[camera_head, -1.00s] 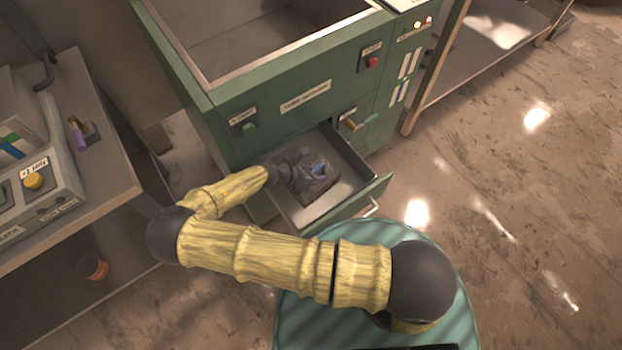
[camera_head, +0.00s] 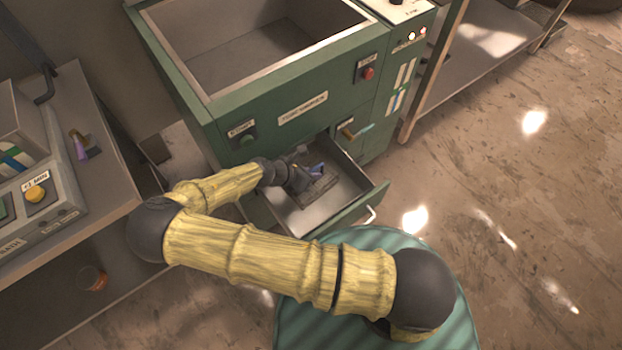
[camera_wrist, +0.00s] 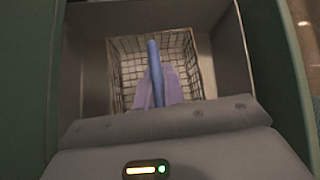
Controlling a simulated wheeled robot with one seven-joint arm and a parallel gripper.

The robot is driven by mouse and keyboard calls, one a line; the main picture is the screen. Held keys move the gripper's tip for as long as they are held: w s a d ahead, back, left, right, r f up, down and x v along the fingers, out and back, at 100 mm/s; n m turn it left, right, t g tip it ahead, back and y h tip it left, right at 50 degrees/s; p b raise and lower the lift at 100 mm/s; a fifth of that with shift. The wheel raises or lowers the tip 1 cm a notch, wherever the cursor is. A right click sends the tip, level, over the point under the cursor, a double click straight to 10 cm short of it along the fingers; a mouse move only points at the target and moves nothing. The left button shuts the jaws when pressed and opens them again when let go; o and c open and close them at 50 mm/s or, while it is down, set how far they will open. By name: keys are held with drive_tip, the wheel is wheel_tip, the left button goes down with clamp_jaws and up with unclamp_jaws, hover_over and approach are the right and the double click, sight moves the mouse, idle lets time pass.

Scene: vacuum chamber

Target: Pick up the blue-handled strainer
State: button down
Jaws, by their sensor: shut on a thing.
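The strainer is a square wire-mesh basket (camera_wrist: 126,72) with a blue handle (camera_wrist: 154,62) standing up in the wrist view. The basket (camera_head: 318,191) also shows in the head view, within the open drawer (camera_head: 352,190) of the green cabinet. My gripper (camera_wrist: 158,88) has its two purplish fingers closed on either side of the blue handle. In the head view my gripper (camera_head: 314,172) is over the basket and partly hides it. I cannot tell whether the basket touches the drawer floor.
The green cabinet (camera_head: 300,105) has an open-topped chamber above the drawer. The drawer walls stand close around the basket. A workbench (camera_head: 92,150) with a control box (camera_head: 40,205) is at the left. A shelf unit (camera_head: 485,60) stands at the right. Open floor (camera_head: 530,200) lies at the right.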

sight(312, 171)
drive_tip(key=shift+r, duration=1.95)
